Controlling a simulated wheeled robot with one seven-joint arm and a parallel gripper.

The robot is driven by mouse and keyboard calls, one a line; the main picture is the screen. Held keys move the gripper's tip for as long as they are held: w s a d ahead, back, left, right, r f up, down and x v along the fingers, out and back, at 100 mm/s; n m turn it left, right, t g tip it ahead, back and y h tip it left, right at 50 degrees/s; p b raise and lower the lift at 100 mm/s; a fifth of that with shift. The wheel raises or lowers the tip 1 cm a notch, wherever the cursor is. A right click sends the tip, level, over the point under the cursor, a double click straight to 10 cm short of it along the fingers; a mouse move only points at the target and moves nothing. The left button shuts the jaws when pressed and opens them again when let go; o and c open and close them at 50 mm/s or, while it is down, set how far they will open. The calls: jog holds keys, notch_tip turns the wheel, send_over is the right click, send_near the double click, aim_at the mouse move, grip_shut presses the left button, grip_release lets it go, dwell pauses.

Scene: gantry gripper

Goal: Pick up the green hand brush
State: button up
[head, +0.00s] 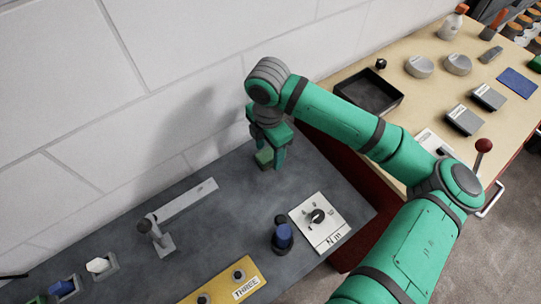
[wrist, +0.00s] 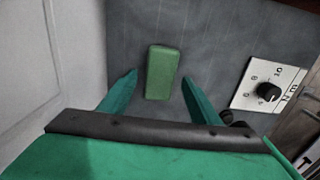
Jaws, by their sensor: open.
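The green hand brush (head: 264,158) shows as a small green block on the dark grey bench top, near the wall. In the wrist view the brush (wrist: 162,72) is a plain green oblong, lying lengthwise between the two fingers. My gripper (head: 269,150) is over it, pointing down. In the wrist view my gripper (wrist: 160,82) is open, with one finger to each side of the brush and a visible gap on both sides. Whether the fingertips are down at the brush's height I cannot tell. In the head view the fingers hide part of the brush.
A grey lever (head: 187,200) and a yellow panel (head: 222,287) are nearer the front. The white wall (head: 190,60) is close behind. A black tray (head: 369,93) sits on the wooden bench.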

aim_at(270, 153)
jog(key=shift+w+d+f, duration=0.1)
jog(key=shift+d+f, duration=0.05)
jog(key=shift+f, duration=0.85)
jog(key=c, duration=1.3)
jog(key=shift+o, duration=0.2)
notch_tip(270, 153, up, 18)
jog(key=shift+r, duration=0.1)
